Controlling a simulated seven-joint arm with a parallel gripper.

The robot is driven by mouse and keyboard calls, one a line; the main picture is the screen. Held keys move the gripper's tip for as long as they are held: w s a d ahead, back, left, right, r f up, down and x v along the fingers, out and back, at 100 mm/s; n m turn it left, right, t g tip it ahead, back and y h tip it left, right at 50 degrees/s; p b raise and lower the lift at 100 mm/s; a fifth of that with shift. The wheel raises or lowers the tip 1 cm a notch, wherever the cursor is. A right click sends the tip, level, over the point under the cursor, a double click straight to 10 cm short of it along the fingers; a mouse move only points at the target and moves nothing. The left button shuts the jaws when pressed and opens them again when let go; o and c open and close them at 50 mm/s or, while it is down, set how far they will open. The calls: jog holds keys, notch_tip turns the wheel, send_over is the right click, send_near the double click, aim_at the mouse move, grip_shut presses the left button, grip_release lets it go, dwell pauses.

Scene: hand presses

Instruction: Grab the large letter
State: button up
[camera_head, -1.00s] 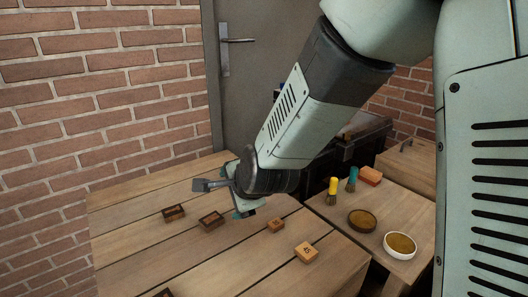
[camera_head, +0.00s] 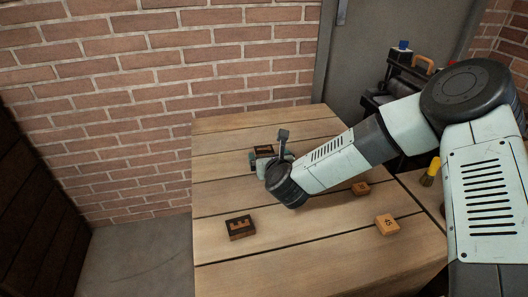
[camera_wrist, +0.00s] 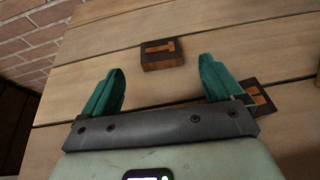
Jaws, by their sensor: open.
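Dark wooden letter blocks with orange marks lie on the table. One (camera_wrist: 163,55) lies just beyond and between my fingertips in the wrist view, apart from both; it also shows in the head view (camera_head: 263,149). A second (camera_wrist: 259,92) is partly hidden behind my right-hand finger. A third (camera_head: 240,227), with an E-like mark, lies at the table's front left. Which is the large letter I cannot tell. My gripper (camera_wrist: 160,78) is open and empty, its teal fingers apart. It also shows above the far part of the table in the head view (camera_head: 268,158).
A brush (camera_head: 430,172) stands at the far right. A brick wall (camera_head: 180,90) rises behind. The front middle is clear.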

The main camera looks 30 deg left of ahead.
aim_at(264, 150)
jog(key=x, duration=0.6)
jog(key=shift+w+a+f, duration=0.1)
jog(key=shift+a+f, duration=0.05)
jog(key=shift+c, duration=0.2)
jog(key=c, duration=1)
